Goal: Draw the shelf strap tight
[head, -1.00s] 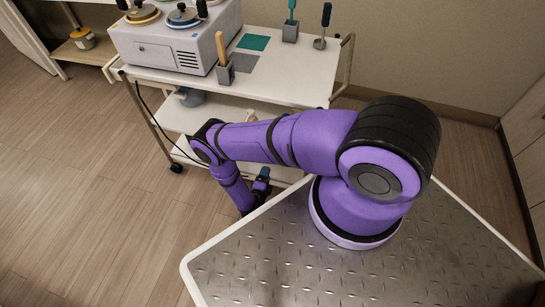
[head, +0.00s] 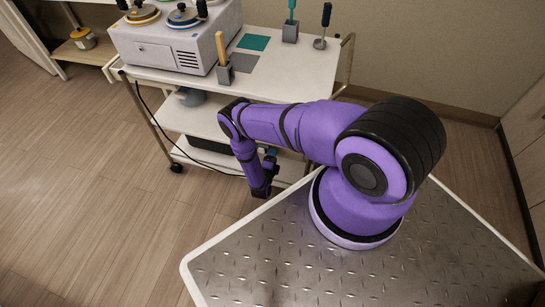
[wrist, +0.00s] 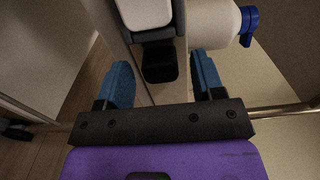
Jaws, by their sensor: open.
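My gripper (wrist: 162,66) is open in the wrist view, with one blue finger on each side. A black tab (wrist: 159,62) shows between the fingers, below a grey and black piece and a white rounded part (wrist: 145,12). It may be the end of the shelf strap, but I cannot tell for sure. No finger visibly touches it. In the head view my gripper (head: 270,156) is low at the front of the white trolley (head: 300,75), near its lower shelves. My arm hides part of these shelves, and I cannot make out the strap there.
A white bottle (wrist: 212,24) with a blue valve (wrist: 248,25) is right of the fingers. A wax warmer (head: 175,50), a holder with a wooden stick (head: 224,73) and mats stand on the trolley top. A dark box (head: 208,147) is on the bottom shelf. Floor at left is clear.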

